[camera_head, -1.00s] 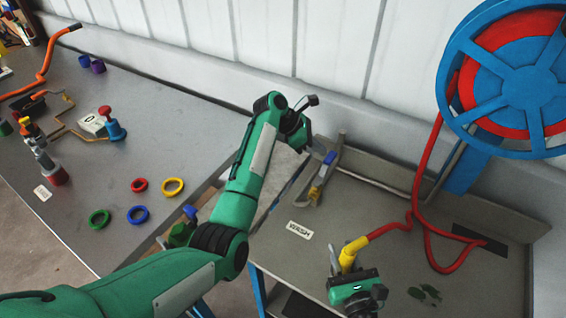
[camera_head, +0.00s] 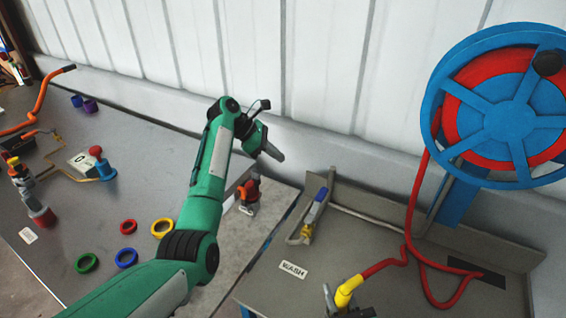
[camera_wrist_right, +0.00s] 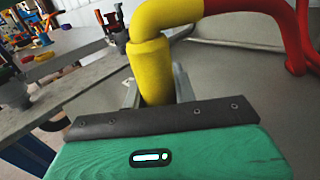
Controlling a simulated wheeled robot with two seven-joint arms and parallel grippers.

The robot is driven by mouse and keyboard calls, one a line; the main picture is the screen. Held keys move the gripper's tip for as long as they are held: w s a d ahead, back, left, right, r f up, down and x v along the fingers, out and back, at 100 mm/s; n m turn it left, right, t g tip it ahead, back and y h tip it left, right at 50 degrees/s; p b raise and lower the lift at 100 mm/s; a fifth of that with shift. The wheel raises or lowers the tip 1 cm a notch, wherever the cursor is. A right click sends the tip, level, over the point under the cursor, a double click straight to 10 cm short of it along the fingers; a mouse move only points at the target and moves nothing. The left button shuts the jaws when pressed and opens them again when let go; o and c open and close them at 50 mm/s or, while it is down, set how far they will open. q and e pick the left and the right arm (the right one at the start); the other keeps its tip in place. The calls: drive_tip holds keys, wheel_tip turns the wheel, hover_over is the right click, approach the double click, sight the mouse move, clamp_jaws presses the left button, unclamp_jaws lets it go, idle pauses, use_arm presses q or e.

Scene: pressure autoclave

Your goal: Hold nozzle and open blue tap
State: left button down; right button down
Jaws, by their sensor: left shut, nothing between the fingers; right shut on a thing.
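The blue tap (camera_head: 321,195) is a blue lever beside a yellow fitting on a grey pipe at the back left of the wash table. My left gripper (camera_head: 272,152) is shut and empty, raised to the left of the tap and apart from it. The yellow nozzle (camera_head: 345,291) is on the end of a red hose (camera_head: 384,266). My right gripper (camera_head: 345,301) is shut on the nozzle, low over the wash table; most of this hand is cut off by the bottom edge. In the right wrist view the nozzle (camera_wrist_right: 152,70) stands upright between the fingers.
The red hose runs up to a blue reel (camera_head: 508,115) on the right. A WASH label (camera_head: 293,270) lies on the wash table (camera_head: 262,292). The left table holds coloured rings (camera_head: 126,258) and fittings. A red fitting (camera_head: 250,187) stands behind my left arm.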

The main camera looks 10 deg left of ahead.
drive_tip(key=c, duration=1.1)
unclamp_jaws()
drive_tip(key=shift+o, duration=0.2)
drive_tip(key=shift+s, duration=0.1)
